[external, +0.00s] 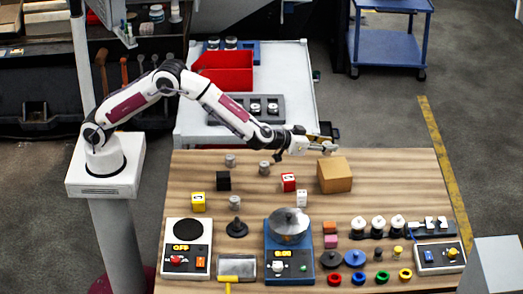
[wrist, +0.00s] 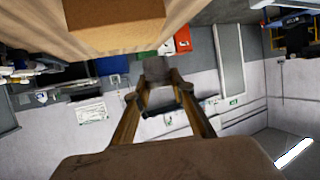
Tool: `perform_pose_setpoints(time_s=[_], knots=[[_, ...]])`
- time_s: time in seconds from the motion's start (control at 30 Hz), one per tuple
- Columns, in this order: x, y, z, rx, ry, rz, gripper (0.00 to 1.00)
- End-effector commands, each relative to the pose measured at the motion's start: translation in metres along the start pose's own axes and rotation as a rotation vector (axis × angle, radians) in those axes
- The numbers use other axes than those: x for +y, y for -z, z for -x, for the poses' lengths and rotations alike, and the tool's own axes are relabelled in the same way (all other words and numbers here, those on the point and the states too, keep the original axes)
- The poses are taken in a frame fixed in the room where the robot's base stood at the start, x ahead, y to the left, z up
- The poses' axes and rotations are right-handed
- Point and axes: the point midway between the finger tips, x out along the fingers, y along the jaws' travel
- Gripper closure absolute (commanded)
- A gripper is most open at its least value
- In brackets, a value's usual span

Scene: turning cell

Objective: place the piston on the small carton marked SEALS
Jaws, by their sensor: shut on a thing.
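My gripper (external: 328,145) is stretched out nearly level above the brown carton (external: 335,175) on the right half of the wooden table. In the wrist view its two fingers (wrist: 157,86) close on a small dark grey piece, which looks like the piston (wrist: 156,68). Its shape is hard to make out. The carton (wrist: 115,25) shows large at the top of the wrist view, apart from the held piece. No SEALS lettering is readable on it. The piece is small and unclear in the external view.
Grey metal cylinders (external: 264,168) and marked cubes (external: 288,182) stand left of the carton. A scale with a metal pan (external: 289,226), coloured rings (external: 354,279) and a switch box (external: 438,257) fill the front. A red bin (external: 225,70) is on the white bench behind.

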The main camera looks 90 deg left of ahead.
Motion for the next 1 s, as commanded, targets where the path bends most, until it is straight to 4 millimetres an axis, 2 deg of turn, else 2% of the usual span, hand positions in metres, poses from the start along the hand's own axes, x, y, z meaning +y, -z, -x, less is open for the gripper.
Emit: perform_pose_setpoints(time_s=[0.23,0.6,1.0], knots=[[0.000,-0.004,-0.002,0.000,0.000,-0.002,1.00],[0.000,-0.033,-0.014,0.000,0.000,-0.001,1.00],[0.000,-0.035,-0.015,0.000,0.000,0.000,1.00]])
